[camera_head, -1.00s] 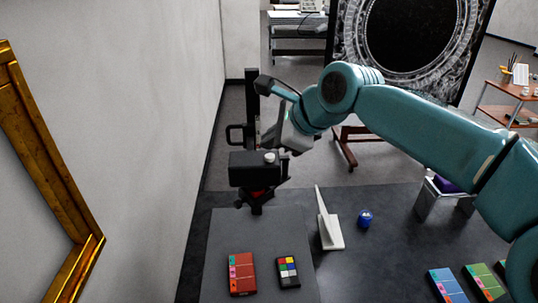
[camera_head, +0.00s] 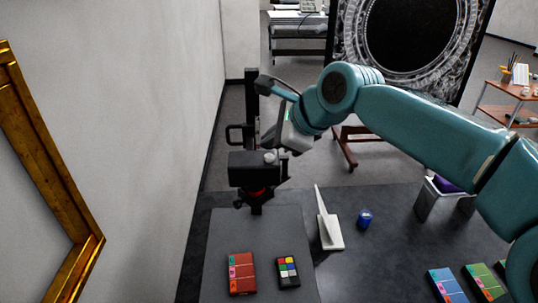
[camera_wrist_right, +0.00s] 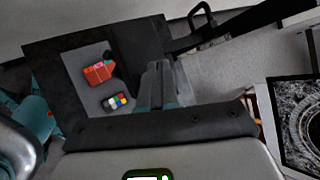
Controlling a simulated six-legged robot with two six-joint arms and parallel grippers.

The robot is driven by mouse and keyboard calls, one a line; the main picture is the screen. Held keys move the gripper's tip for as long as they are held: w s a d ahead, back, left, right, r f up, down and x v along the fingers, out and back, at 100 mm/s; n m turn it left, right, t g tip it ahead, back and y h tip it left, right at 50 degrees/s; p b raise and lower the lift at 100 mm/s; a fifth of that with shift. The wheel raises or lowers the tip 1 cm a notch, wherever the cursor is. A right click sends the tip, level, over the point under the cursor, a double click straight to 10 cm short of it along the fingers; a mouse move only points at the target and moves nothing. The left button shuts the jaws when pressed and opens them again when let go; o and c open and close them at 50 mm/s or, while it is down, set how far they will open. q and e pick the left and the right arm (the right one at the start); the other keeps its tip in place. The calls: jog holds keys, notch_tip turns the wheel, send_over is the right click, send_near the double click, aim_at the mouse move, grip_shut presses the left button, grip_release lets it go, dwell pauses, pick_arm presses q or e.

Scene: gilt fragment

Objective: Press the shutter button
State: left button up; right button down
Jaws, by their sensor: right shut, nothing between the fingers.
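A black camera (camera_head: 244,170) stands on a short black mount at the back of the grey mat in the head view. A small pale round button (camera_head: 269,157) shows on its top, towards the right. My right gripper (camera_head: 281,148) is just above and beside the camera's right end. Its fingers are shut and empty, and they also show in the right wrist view (camera_wrist_right: 162,75). The head view does not make clear whether the fingertips touch the button. The button cannot be made out in the right wrist view. My left gripper is in neither view.
The grey mat (camera_head: 225,226) carries a red box (camera_head: 242,273) and a colour-patch card (camera_head: 288,271). A white stand (camera_head: 331,232) and a blue ball (camera_head: 365,218) are to the right. A gilt frame (camera_head: 45,150) hangs on the left wall.

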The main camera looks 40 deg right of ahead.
aim_at(272, 158)
jog(key=shift+f+b, duration=0.3)
jog(key=shift+f, duration=0.1)
jog(key=shift+f+b, duration=0.3)
jog(key=shift+f, duration=0.1)
dwell(0.6)
dwell(0.4)
jog(key=shift+r+p, duration=0.8)
jog(key=shift+r, duration=0.05)
notch_tip(272, 158, up, 5)
jog(key=p, duration=0.5)
